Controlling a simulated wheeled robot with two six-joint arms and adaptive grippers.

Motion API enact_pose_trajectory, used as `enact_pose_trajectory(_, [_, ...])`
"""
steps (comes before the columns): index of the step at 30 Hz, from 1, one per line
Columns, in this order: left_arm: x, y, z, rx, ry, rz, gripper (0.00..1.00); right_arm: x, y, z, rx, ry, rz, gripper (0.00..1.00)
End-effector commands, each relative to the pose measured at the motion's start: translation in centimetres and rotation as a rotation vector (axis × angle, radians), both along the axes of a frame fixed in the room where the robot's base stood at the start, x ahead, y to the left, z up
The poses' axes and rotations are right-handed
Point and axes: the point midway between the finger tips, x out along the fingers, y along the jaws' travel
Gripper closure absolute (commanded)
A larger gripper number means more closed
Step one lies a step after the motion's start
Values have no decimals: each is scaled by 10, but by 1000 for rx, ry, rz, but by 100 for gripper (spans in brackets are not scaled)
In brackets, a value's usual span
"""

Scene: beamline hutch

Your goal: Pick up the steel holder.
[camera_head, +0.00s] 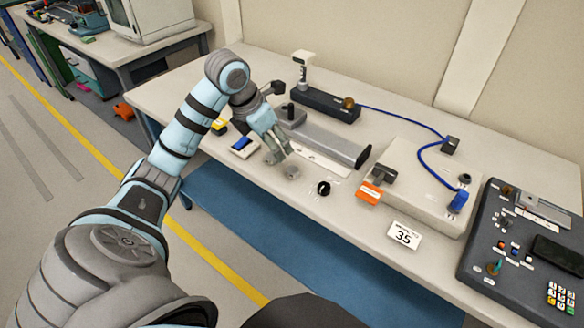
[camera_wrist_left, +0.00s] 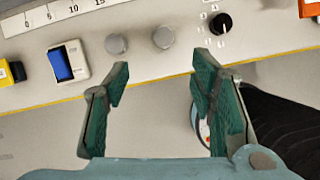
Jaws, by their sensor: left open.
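Two small round grey metal pieces lie side by side near the front edge of the bench. In the left wrist view they are the left piece (camera_wrist_left: 116,43) and the right piece (camera_wrist_left: 163,37); either may be the steel holder, and I cannot tell which. In the head view one grey piece (camera_head: 292,173) shows just in front of my left gripper (camera_head: 279,153); the other is partly hidden by the fingers. My left gripper is open, and in the left wrist view its green-padded fingers (camera_wrist_left: 163,78) have nothing between them. My right gripper is not in view.
A black knob (camera_head: 323,188) stands right of the pieces, with an orange-fronted block (camera_head: 369,193) beyond. A blue-topped switch (camera_head: 243,146) is to the left. A long grey bar (camera_head: 335,143) and a printed scale (camera_head: 322,164) lie behind. A "35" card (camera_head: 404,235) lies near the front edge.

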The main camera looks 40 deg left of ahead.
Motion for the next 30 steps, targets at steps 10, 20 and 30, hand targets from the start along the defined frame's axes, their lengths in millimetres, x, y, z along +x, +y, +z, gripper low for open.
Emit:
enact_pose_trajectory(10, [27,-8,-70,-6,0,-6,49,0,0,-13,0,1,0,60])
enact_pose_trajectory(20, [46,-13,-115,-7,-1,-6,49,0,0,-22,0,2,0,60])
enact_pose_trajectory(30, [46,-13,-114,-5,-1,-6,78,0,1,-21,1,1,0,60])
